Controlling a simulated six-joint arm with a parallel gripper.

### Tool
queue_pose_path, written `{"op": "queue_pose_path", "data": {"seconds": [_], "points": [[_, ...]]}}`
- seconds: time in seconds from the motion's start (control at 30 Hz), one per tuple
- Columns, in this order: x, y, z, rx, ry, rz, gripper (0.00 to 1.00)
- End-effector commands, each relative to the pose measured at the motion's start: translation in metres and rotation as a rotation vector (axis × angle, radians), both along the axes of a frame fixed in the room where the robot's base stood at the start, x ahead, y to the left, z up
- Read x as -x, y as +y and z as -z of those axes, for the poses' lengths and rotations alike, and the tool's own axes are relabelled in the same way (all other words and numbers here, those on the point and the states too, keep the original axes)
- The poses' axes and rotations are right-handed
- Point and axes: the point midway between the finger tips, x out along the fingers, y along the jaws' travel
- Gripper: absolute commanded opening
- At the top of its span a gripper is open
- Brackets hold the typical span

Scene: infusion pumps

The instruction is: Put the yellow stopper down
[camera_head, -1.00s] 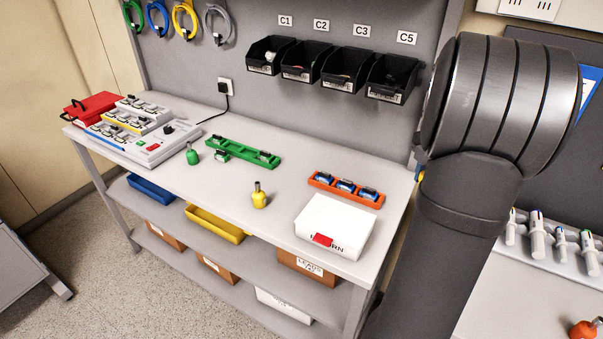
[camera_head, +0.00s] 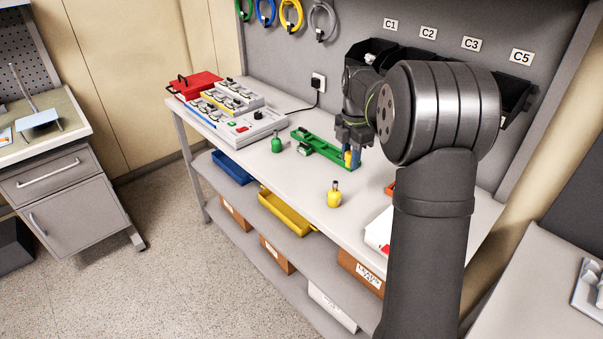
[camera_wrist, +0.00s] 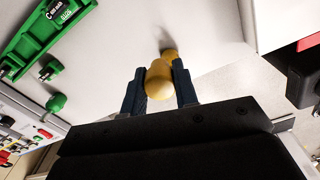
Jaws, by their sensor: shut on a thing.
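My gripper (camera_head: 350,160) is shut on the yellow stopper (camera_head: 347,158), which shows as a small yellow piece between the fingertips. In the wrist view the stopper (camera_wrist: 157,82) is a rounded yellow body between the two dark fingers of my gripper (camera_wrist: 159,88), with white tabletop behind it. I cannot tell whether it touches the table. A second yellow piece, bottle-shaped with a dark tip (camera_head: 334,196), stands upright on the table in front of my gripper.
A green rack (camera_head: 322,150) lies beside and behind my gripper. A green bottle-shaped piece (camera_head: 277,144) stands left of it. A grey console (camera_head: 255,127) and red case (camera_head: 193,85) are at the left. A white box (camera_head: 378,232) and orange rack (camera_head: 389,188) are partly hidden by my arm.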

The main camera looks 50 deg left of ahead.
Motion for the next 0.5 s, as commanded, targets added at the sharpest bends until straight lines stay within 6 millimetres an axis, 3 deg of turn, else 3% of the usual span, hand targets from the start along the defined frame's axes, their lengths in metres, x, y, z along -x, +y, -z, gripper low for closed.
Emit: {"op": "queue_pose_path", "data": {"seconds": [0.23, 0.5], "points": [[0.016, 0.034, 0.012, 0.001, 0.000, -0.004, 0.06], [0.043, 0.089, 0.049, 0.001, 0.000, -0.006, 0.06]]}}
